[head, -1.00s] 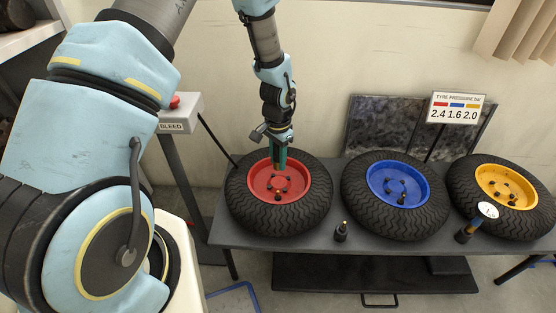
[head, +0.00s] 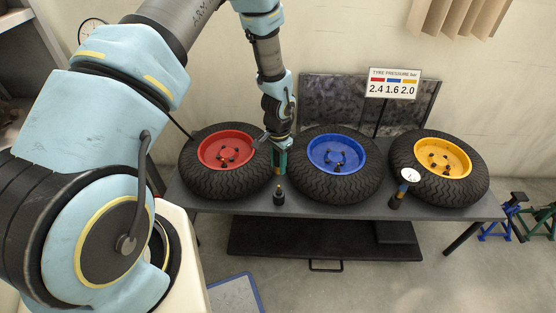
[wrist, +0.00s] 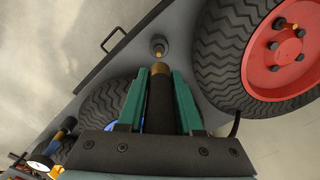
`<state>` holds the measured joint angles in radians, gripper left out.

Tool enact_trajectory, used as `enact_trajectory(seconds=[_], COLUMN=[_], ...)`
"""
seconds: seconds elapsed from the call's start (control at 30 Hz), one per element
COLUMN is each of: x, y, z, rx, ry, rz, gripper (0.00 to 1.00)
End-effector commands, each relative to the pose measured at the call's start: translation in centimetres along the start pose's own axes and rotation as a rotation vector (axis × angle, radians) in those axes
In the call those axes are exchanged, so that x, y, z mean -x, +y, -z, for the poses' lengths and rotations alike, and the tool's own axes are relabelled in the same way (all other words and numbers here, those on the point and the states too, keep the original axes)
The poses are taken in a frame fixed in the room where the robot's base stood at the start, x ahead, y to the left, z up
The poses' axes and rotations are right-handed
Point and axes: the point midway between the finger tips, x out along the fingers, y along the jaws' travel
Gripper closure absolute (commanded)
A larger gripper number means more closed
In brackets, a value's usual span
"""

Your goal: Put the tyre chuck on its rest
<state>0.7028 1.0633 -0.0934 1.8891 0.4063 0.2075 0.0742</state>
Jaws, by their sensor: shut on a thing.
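My gripper (head: 280,160) hangs between the red-rimmed and blue-rimmed tyres, above the bench's front part. In the wrist view its green fingers (wrist: 160,76) are shut on the tyre chuck (wrist: 158,112), a dark cylinder with a brass-coloured end pointing away from the wrist. A small black upright piece with a brass-coloured top (head: 279,195) stands on the bench near the front edge, just below my gripper. It also shows in the wrist view (wrist: 159,47), just beyond the chuck's end with a gap between. I cannot tell for sure whether it is the rest.
The red-rimmed tyre (head: 200,180), blue-rimmed tyre (head: 335,188) and yellow-rimmed tyre (head: 470,186) lie on the grey bench (head: 345,208). A round gauge on a dark handle (head: 404,185) stands at the front right. A pressure sign (head: 393,83) stands behind.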

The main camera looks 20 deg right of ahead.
Motion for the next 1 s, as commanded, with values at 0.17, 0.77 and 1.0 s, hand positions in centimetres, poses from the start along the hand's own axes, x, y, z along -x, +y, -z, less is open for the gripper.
enact_trajectory(seconds=[0.17,0.77,1.0], x=[-0.3,-2.9,-4.1], y=[0.0,0.0,0.0], z=[0.0,0.0,0.0], rx=[0.000,-0.001,0.000], ry=[0.000,0.000,0.000], rz=[0.000,0.000,0.000], gripper=[1.00,1.00,1.00])
